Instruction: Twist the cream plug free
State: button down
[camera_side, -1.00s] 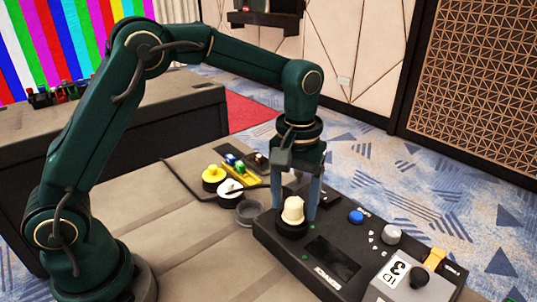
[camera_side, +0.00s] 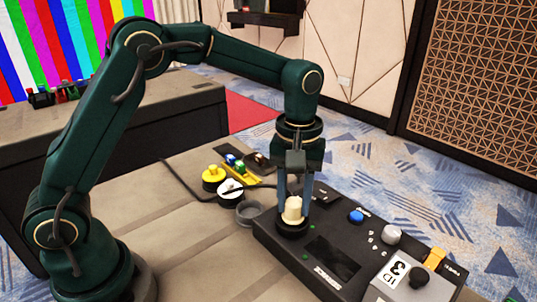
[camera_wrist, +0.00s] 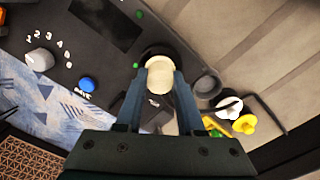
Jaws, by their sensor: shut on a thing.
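The cream plug (camera_side: 292,210) stands upright in a dark round socket (camera_side: 291,229) at the left end of the black control panel (camera_side: 335,255). My gripper (camera_side: 295,205) points straight down over it. In the wrist view my gripper (camera_wrist: 158,84) has one blue-grey finger on each side of the cream plug (camera_wrist: 159,72), shut on it. The plug's round top shows between the fingers. Its lower part in the socket is partly hidden.
Close to the socket are an empty grey ring (camera_side: 249,214), a white-topped plug (camera_side: 230,189) and a yellow knob (camera_side: 213,173). The table's front left is clear.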

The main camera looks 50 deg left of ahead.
dwell(0.3)
jog(key=shift+n, duration=1.5)
jog(key=n, duration=0.2)
jog(key=shift+n, duration=0.4)
jog(key=shift+c, duration=2.4)
grip_release()
jog(key=shift+r, duration=0.1)
